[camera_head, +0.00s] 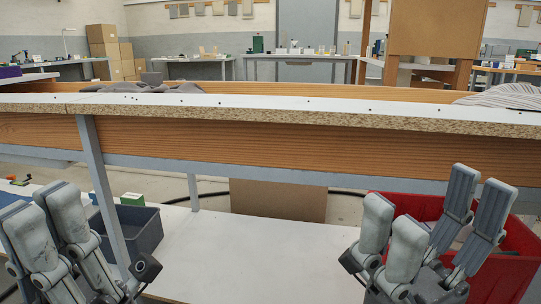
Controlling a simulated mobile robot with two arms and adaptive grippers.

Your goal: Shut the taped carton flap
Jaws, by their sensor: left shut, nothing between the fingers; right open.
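I cannot make out a taped carton flap in this view. A brown carton-like panel (278,200) stands below the workbench, behind the lower white shelf; its top is hidden by the bench, and no tape or flap shows on it. My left gripper (45,208) is at the lower left, shut and empty, in front of the bench. My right gripper (430,212) is at the lower right, open and empty, its fingers pointing up, in front of a red bin. Neither gripper touches a carton.
The workbench (300,108) crosses the view, with grey cloth (145,88) and striped cloth (510,95) behind its edge. A red bin (518,240) and a grey bin (140,227) sit below. The white shelf (255,260) is clear between them. Cartons (103,40) are stacked far back.

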